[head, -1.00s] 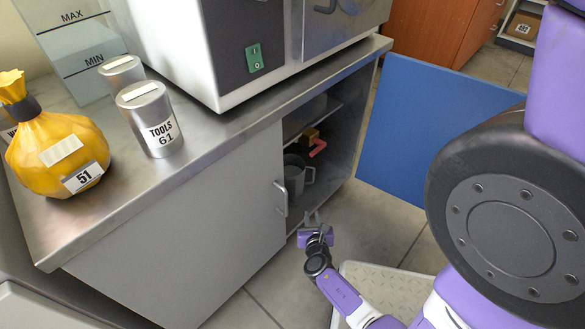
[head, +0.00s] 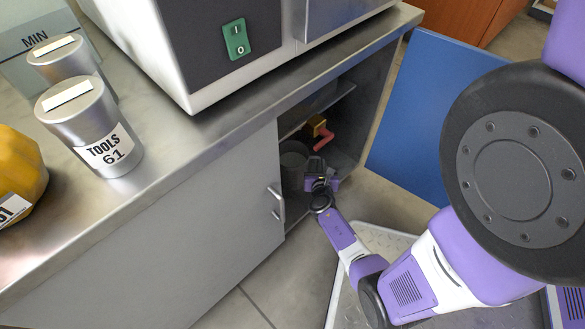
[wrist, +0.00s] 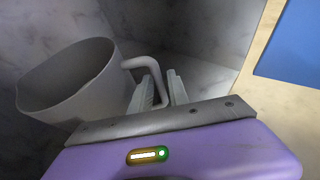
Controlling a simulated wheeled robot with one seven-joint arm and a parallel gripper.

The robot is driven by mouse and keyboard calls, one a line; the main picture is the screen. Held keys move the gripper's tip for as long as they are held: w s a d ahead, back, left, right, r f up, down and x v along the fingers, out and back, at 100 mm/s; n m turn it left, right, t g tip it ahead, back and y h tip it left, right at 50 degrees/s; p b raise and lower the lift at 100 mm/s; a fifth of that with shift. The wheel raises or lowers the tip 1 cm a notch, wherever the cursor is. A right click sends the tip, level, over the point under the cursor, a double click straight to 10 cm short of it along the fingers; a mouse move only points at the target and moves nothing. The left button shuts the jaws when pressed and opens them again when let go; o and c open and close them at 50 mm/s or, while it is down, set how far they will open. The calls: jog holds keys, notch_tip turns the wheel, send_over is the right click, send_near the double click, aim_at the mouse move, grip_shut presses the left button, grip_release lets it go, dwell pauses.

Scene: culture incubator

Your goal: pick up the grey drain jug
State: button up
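The grey drain jug (head: 292,168) stands upright inside the open cabinet under the counter, partly hidden by the cabinet's front panel and my gripper (head: 315,168). In the wrist view the jug (wrist: 68,85) is at the left, its open mouth showing and its handle (wrist: 132,64) reaching right toward my fingers. My gripper (wrist: 161,84) is open there, its two fingers apart, with the handle's outer bar appearing to run down between them. Whether either finger touches the handle I cannot tell.
A red-handled, yellow-bodied valve (head: 323,134) sits behind the jug, near the shelf. The blue cabinet door (head: 445,110) stands open at the right. The closed front panel (head: 190,235) with a bar handle (head: 276,203) borders the opening at the left.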

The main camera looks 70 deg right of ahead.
jog(key=shift+w+d+f, duration=0.15)
jog(key=shift+d+f, duration=0.05)
jog(key=shift+d, duration=0.2)
grip_shut()
jog(key=shift+a, duration=0.1)
dwell(0.9)
jog(key=shift+r, duration=0.15)
